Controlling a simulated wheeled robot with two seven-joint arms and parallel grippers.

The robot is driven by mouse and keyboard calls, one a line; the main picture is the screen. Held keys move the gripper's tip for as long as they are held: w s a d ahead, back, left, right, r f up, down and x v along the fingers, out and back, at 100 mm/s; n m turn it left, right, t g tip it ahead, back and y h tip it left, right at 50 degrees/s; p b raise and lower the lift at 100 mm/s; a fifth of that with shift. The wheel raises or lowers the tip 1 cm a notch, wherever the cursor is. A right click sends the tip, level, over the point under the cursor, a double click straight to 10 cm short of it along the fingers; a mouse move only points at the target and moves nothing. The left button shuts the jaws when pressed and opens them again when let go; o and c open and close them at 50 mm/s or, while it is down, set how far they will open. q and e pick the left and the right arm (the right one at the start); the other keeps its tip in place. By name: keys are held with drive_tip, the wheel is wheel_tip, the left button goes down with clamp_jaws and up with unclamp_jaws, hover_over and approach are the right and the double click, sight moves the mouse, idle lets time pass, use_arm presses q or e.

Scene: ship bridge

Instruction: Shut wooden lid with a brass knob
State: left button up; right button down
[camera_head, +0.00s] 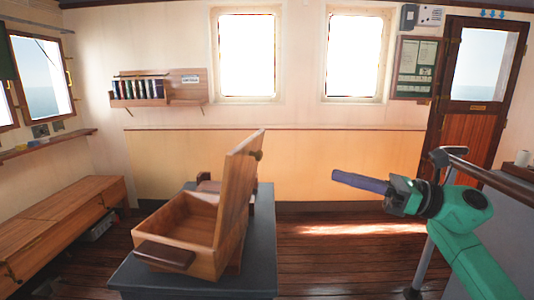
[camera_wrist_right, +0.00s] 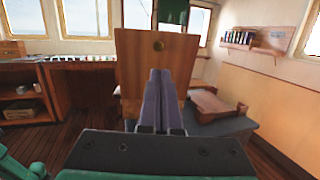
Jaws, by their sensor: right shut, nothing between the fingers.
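A wooden box (camera_head: 185,222) stands open on a dark grey stand (camera_head: 262,225). Its wooden lid (camera_head: 238,185) is raised and tilts slightly to the right at the box's right side. A brass knob (camera_head: 257,155) sits on the lid's right face, near its top. The right wrist view shows the lid (camera_wrist_right: 130,75) straight ahead with the brass knob (camera_wrist_right: 158,45). My right gripper (camera_head: 336,176) is shut and empty, to the right of the lid and apart from it, pointing left towards it. My left gripper is not in view.
A wooden bench (camera_head: 60,225) runs along the left wall. A book shelf (camera_head: 150,90) hangs on the back wall. A grey console with a rail (camera_head: 490,172) stands at the right. The floor (camera_head: 330,250) between stand and console is clear.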

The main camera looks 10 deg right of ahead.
sight(262, 154)
drive_tip(key=p+x, duration=0.2)
drive_tip(key=x, duration=0.2)
drive_tip(key=p+x, duration=0.3)
drive_tip(key=x, duration=0.2)
drive_tip(key=p+x, duration=0.3)
drive_tip(key=x, duration=0.1)
drive_tip(key=shift+a+r, duration=0.3)
drive_tip(key=shift+a, duration=0.05)
drive_tip(key=shift+w+a+f, duration=0.1)
drive_tip(key=shift+a+f, duration=0.1)
drive_tip(key=shift+a, duration=0.05)
